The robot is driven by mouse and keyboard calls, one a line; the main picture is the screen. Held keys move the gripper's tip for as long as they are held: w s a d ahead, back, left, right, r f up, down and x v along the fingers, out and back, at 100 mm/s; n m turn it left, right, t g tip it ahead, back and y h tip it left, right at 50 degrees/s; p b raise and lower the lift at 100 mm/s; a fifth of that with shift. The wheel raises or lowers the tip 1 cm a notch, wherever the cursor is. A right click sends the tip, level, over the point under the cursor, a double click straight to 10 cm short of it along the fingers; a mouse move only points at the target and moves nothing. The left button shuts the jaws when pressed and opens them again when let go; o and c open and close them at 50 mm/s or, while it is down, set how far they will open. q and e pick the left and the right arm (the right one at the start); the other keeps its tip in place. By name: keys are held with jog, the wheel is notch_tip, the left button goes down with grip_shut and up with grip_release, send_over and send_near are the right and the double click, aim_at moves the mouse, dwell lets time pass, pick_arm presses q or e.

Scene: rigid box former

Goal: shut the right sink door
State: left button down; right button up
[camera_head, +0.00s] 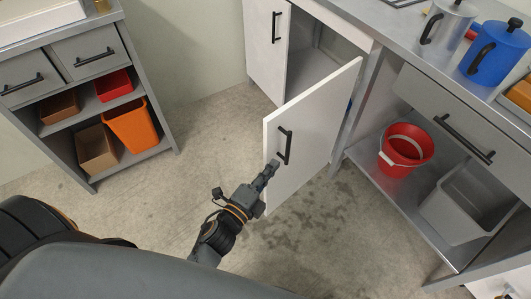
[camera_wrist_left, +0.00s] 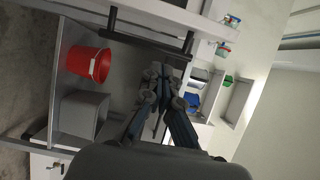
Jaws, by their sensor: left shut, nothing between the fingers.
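The right sink door (camera_head: 305,125) is a white panel standing wide open, swung out from the sink cabinet, with a black bar handle (camera_head: 285,145) near its free edge. The left sink door (camera_head: 262,50) is white with a black handle and stands left of the dark cabinet opening (camera_head: 312,68). My left gripper (camera_head: 272,168) is shut and empty, in front of the right door's lower free-edge side, just below and left of the handle; I cannot tell whether it touches. The gripper also shows in the left wrist view (camera_wrist_left: 160,78). My right gripper is not in view.
Right of the door, a counter unit holds a red bucket (camera_head: 405,148) and grey bin (camera_head: 465,205) on its lower shelf, under a drawer (camera_head: 455,105). A blue pot (camera_head: 494,50) stands on top. A shelf unit (camera_head: 75,170) stands left. Floor between is clear.

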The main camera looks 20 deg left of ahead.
aim_at(265, 154)
pick_arm(q)
jog(key=w+a, duration=0.1)
jog(key=w, duration=0.1)
jog(key=w+a, duration=0.2)
jog(key=shift+a, duration=0.1)
dwell(0.4)
